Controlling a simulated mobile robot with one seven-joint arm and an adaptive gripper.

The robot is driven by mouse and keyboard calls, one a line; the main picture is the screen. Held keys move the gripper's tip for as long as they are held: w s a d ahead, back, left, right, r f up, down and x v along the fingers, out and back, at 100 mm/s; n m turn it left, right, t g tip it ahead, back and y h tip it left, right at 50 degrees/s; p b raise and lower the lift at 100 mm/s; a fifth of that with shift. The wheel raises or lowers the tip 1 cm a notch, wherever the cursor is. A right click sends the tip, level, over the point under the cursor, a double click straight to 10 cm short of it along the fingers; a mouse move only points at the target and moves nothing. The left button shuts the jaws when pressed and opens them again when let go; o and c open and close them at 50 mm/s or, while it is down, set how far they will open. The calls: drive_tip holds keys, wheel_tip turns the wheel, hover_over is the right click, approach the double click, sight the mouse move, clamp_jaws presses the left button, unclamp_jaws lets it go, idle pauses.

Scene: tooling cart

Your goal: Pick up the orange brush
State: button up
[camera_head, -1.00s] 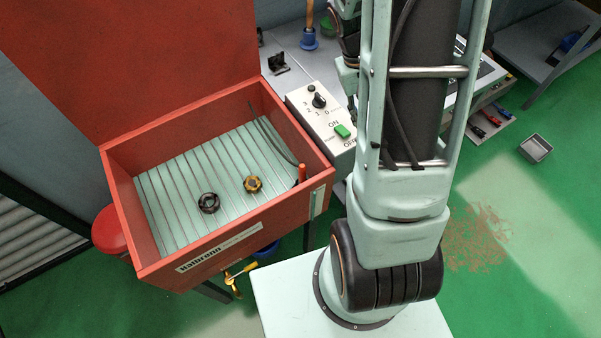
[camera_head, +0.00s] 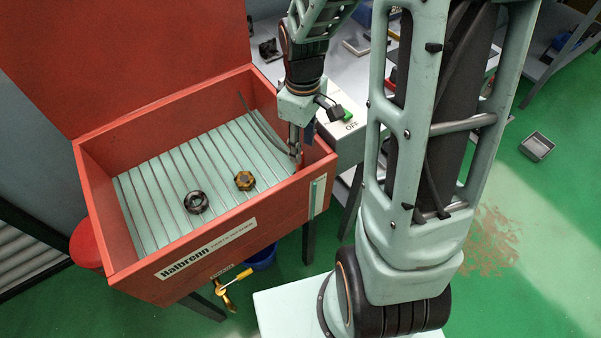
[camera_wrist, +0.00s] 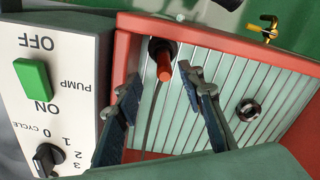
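The orange brush stands in the near right corner of the red bin. In the wrist view its orange handle (camera_wrist: 164,66) shows between the fingertips, with a dark round part behind it. My gripper (camera_wrist: 163,79) is open, one finger on each side of the handle, with gaps visible; I cannot tell how far above the handle the fingertips are. In the head view my gripper (camera_head: 298,146) points down over that corner and mostly hides the brush.
A thin dark hose (camera_head: 262,128) curves near the brush. The pump control box (camera_wrist: 62,80) stands beside the bin. The bin's left part is clear.

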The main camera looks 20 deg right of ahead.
drive_tip(key=shift+a+f+b, duration=0.2)
drive_tip(key=shift+f, duration=1.35)
drive_tip(key=shift+a+f+b, duration=0.15)
drive_tip(key=shift+f, duration=1.35)
drive_tip(key=shift+c, duration=0.6)
clamp_jaws()
